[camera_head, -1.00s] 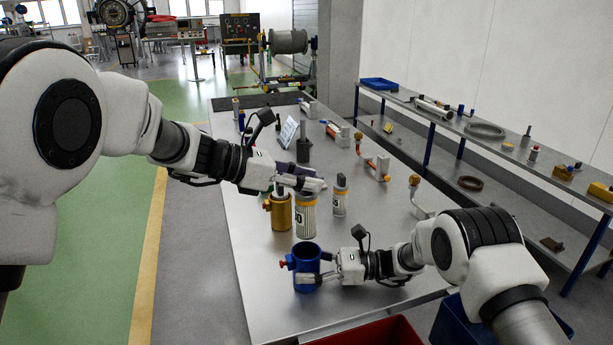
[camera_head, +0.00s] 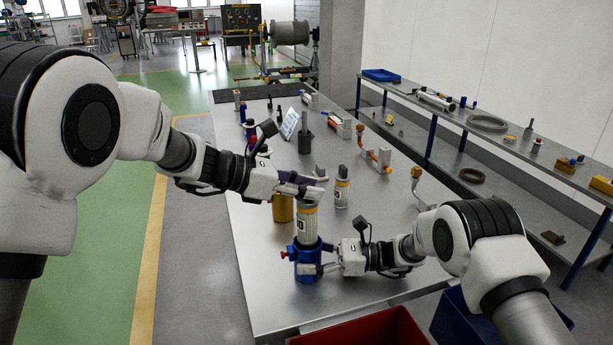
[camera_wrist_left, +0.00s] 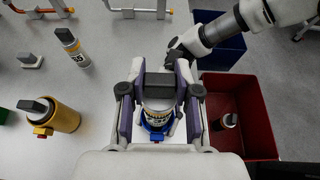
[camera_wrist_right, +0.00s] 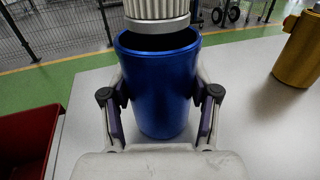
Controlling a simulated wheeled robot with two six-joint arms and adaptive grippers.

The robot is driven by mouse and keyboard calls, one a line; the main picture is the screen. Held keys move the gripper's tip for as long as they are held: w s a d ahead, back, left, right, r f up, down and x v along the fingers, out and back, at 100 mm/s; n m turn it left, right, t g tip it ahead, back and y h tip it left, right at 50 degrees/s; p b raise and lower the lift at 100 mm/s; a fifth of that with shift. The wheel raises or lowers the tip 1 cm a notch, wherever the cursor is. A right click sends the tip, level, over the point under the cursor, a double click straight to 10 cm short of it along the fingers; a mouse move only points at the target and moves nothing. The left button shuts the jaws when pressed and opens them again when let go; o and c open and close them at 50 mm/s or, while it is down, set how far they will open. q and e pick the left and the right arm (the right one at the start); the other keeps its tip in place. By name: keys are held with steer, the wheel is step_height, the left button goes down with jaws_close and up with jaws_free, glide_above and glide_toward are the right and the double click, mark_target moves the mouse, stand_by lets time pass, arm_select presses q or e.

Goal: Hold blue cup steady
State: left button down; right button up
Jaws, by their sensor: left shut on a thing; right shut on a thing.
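The blue cup (camera_head: 307,265) stands upright near the table's front, with a red knob on its left side. My right gripper (camera_head: 314,269) is shut on it; the right wrist view shows one finger on each side of the cup (camera_wrist_right: 160,95). My left gripper (camera_head: 314,187) is shut on the upper part of a white ribbed filter cylinder (camera_head: 307,224), upright above the cup. In the right wrist view the filter's lower end (camera_wrist_right: 157,14) is at the cup's opening, towards the far rim. Whether they touch is unclear. The left wrist view shows the cup (camera_wrist_left: 157,122) below the filter.
A gold canister (camera_head: 283,210) stands just behind the cup, and a smaller white canister (camera_head: 341,190) stands to the right. A red bin (camera_head: 362,330) and a blue bin (camera_head: 460,318) are at the front edge. The table (camera_head: 250,290) is clear left of the cup.

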mark_target(306, 228)
arm_select(q)
steer(key=shift+f, duration=4.3)
steer(key=shift+f, duration=0.75)
steer(key=c, duration=0.7)
jaws_free()
steer(key=shift+c, duration=0.2)
steer(key=v, duration=1.2)
arm_select(e)
steer(key=o, duration=1.4)
